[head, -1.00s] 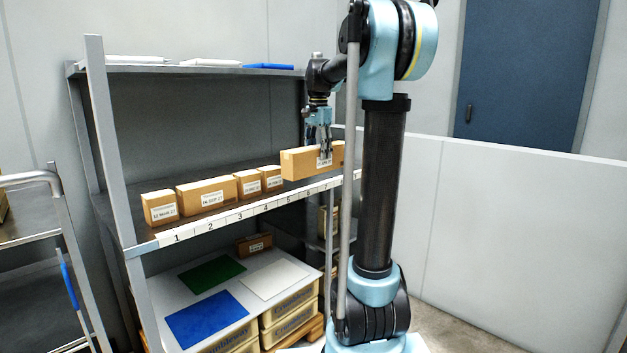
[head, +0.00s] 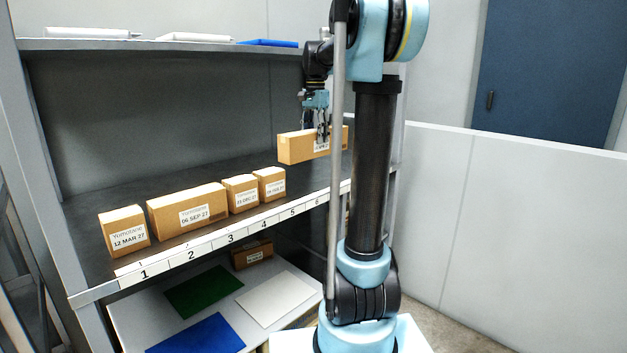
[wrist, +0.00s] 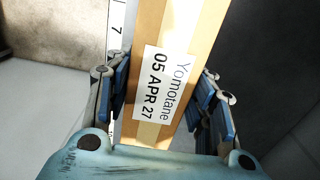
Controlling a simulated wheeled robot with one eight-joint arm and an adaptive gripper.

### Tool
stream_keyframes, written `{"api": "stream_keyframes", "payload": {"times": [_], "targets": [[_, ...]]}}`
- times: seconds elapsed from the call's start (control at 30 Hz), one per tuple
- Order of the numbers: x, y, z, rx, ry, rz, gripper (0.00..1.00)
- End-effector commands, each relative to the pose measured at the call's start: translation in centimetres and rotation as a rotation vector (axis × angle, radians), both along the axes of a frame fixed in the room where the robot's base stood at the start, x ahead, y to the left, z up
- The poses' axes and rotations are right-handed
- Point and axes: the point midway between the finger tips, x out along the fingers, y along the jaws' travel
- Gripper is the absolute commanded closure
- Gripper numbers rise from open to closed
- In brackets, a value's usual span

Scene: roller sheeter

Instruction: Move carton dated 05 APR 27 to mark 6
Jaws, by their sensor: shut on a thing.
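The carton dated 05 APR 27 (head: 296,148) is a long tan box. Its white label, reading Yomotane 05 APR 27, is legible in the wrist view (wrist: 164,84). My gripper (head: 323,134) is shut on the carton from above, with blue-padded fingers on both sides of it in the wrist view (wrist: 165,100). The carton appears raised above the dark shelf, right of the row of cartons. Mark 6 (head: 319,201) is on the white number strip at the shelf's front edge, below the carton in the picture. Part of the carton's right end is hidden by my arm.
Cartons dated 12 MAR 27 (head: 125,233), 06 SEP 27 (head: 188,210) and two smaller ones (head: 240,194) (head: 269,184) stand behind marks 1 to 4. The upper shelf (head: 190,44) is overhead. A lower level holds coloured sheets and a brown box (head: 252,253).

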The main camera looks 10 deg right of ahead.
Motion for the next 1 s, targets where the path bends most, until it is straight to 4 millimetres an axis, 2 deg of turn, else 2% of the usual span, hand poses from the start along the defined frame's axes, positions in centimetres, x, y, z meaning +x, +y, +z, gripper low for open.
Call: {"api": "stream_keyframes", "payload": {"times": [0.13,0.4,0.67,0.9,1.0], "targets": [[0.0,-0.4,-1.0,0.000,0.000,-0.005,0.90],[0.0,-0.5,-5.0,0.000,0.000,-0.006,0.90],[0.0,-0.5,-6.5,0.000,0.000,-0.006,0.90],[0.0,-0.3,-9.5,0.000,0.000,-0.004,0.90],[0.0,-0.3,-10.0,0.000,0.000,-0.003,0.90]]}}
